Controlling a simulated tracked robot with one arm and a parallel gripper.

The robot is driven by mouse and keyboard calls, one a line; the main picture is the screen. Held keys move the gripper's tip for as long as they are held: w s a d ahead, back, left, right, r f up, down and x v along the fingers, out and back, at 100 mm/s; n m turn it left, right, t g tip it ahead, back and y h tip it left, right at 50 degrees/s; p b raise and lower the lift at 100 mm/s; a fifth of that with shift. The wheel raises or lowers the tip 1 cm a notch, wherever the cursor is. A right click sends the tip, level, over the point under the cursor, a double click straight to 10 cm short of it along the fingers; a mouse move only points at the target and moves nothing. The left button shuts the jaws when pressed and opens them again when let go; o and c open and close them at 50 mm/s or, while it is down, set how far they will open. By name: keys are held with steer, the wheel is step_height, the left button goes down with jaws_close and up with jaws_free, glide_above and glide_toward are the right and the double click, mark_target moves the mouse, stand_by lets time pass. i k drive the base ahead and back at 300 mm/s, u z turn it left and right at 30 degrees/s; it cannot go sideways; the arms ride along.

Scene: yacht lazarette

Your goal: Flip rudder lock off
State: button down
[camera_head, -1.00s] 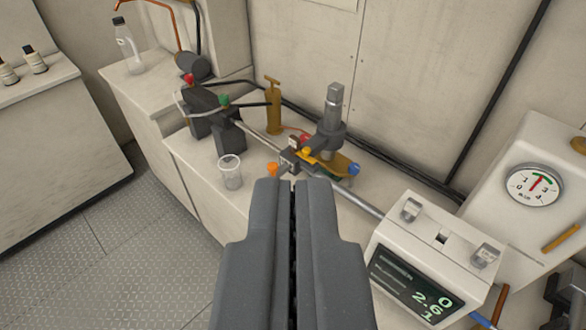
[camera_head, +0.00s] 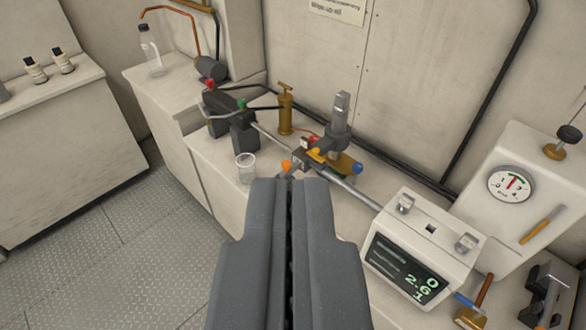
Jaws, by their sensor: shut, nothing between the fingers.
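My gripper (camera_head: 289,184) is shut and empty, pointing forward over the bench. Just beyond its tips, in the picture, is a steel rod (camera_head: 352,191) with a dark clamp block (camera_head: 303,158) on it. An orange-tipped piece (camera_head: 287,166) sticks out at the block's left. A yellow bar (camera_head: 316,153), a red knob (camera_head: 314,141) and a blue knob (camera_head: 357,168) sit around a grey upright post (camera_head: 340,122). I cannot tell which of these parts is the rudder lock. The fingers hide part of the bench below the rod.
Floor (camera_head: 150,250) at the left is clear.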

mark_target(290, 166)
steer(key=k, duration=1.25)
steer(key=u, duration=0.5)
steer(key=i, duration=1.85)
steer(key=z, duration=0.8)
